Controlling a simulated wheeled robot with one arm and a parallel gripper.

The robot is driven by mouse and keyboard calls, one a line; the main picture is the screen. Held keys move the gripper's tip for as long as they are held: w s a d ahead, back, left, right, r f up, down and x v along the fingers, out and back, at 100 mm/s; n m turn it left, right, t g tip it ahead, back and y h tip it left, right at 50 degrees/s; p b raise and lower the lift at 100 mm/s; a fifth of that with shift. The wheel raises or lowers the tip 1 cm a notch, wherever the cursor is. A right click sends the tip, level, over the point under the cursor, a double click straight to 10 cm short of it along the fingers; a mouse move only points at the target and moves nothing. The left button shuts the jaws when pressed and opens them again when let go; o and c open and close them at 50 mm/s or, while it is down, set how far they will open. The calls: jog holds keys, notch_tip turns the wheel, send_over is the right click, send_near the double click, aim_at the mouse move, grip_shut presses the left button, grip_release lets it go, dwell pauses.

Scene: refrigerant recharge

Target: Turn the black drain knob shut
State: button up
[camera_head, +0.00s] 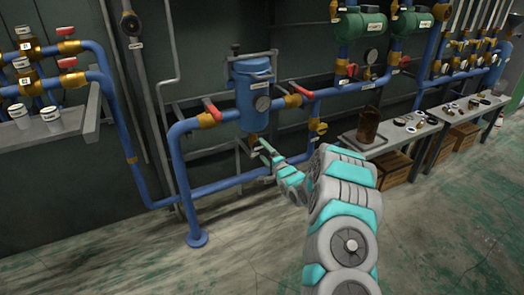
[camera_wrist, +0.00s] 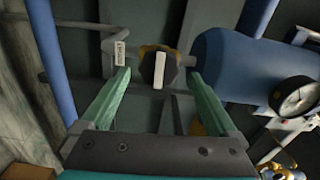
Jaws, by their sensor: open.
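A brass drain fitting (camera_wrist: 147,66) with a pale upright bar sits at the tank's lower end. In the head view my gripper (camera_head: 262,149) is just below the tank.
Red-handled valves (camera_head: 212,110) flank the tank. Blue pipe (camera_head: 225,184) runs below and beside my arm. A bench (camera_head: 376,148) with small parts stands right, crates beneath it. A grey shelf (camera_head: 85,112) with white cups is left. The foreground floor is clear.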

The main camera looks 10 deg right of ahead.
jog(key=shift+v, duration=2.55)
jog(key=s+r+n+g+h, duration=0.2)
jog(key=s+r+n+g, duration=0.2)
jog(key=s, duration=1.6)
jog(key=s+a+r+n+g+h, duration=0.1)
jog(key=s+r+n+g, duration=0.3)
jog(key=s, duration=1.7)
jog(key=s+a+r+n+g+h, duration=0.1)
jog(key=s+r+n+g, duration=0.3)
jog(key=s+g, duration=0.7)
jog(key=s+n+h, duration=0.1)
jog(key=s, duration=0.8)
jog(key=shift+s+r+n+h, duration=0.3)
jog(key=shift+s, duration=0.1)
